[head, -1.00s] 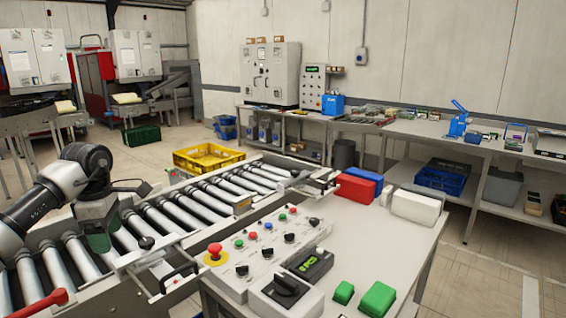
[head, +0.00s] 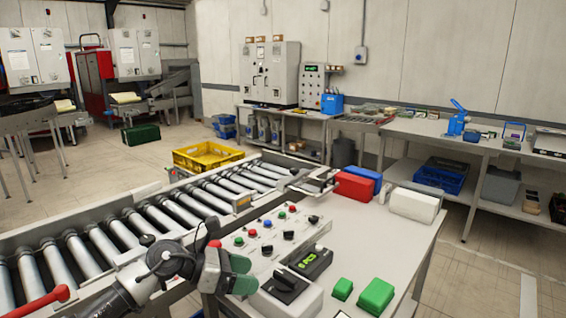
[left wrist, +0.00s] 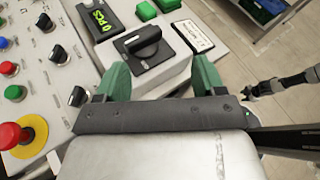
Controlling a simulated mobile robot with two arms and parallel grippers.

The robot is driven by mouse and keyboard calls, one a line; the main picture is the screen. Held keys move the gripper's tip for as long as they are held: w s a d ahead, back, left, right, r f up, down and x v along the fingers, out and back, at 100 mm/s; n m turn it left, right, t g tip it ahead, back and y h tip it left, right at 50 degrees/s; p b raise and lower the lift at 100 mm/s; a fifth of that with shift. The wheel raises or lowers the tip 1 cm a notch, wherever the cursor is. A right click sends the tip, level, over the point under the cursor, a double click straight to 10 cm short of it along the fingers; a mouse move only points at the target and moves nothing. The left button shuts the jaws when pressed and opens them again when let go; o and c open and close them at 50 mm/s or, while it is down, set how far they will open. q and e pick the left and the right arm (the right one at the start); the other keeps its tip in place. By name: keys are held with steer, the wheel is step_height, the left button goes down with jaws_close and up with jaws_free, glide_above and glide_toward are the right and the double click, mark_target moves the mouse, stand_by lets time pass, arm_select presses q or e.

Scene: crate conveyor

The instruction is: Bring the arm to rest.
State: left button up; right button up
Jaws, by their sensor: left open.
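My left gripper (head: 229,273) is at the bottom of the head view, in front of the control panel (head: 262,238). Its green fingers are apart and nothing is held between them. In the left wrist view my left gripper (left wrist: 163,78) has a box with a large black rotary knob (left wrist: 143,42) showing beyond and between its fingers. I cannot tell how far above the box it is. My right gripper is not seen clearly in either view.
The roller conveyor (head: 115,232) runs behind my left arm. A red emergency button (left wrist: 12,136) is left of the gripper in the wrist view. Green blocks (head: 376,297), a red box (head: 354,187) and a white box (head: 414,205) stand on the table. A yellow crate (head: 207,157) lies beyond.

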arm_select(q)
steer(key=s+d+r+n+t+h, duration=0.35)
steer(key=n+t, duration=0.55)
steer(key=n, duration=0.3)
steer(key=s+a+f+n+g+y, duration=0.1)
steer(key=s+a+f+n+y, duration=0.7)
steer(key=n, duration=0.8)
steer(key=s+a+f+n+y, duration=0.7)
steer(key=f+n+y, duration=0.25)
steer(key=n, duration=0.55)
steer(key=s+a+f+n+g+h, duration=0.1)
steer(key=s+f+n+g, duration=0.2)
steer(key=s, duration=0.5)
steer(key=s+f+n+g, duration=0.2)
steer(key=s+g, duration=0.3)
steer(key=s, duration=0.3)
step_height(320, 180, down, 26)
steer(key=g, duration=0.1)
steer(key=s+a+f+m+g, duration=0.1)
steer(key=s+a+f, duration=0.2)
steer(key=s+f, duration=1.3)
steer(key=shift+s+f, duration=0.25)
steer(key=shift+s, duration=0.15)
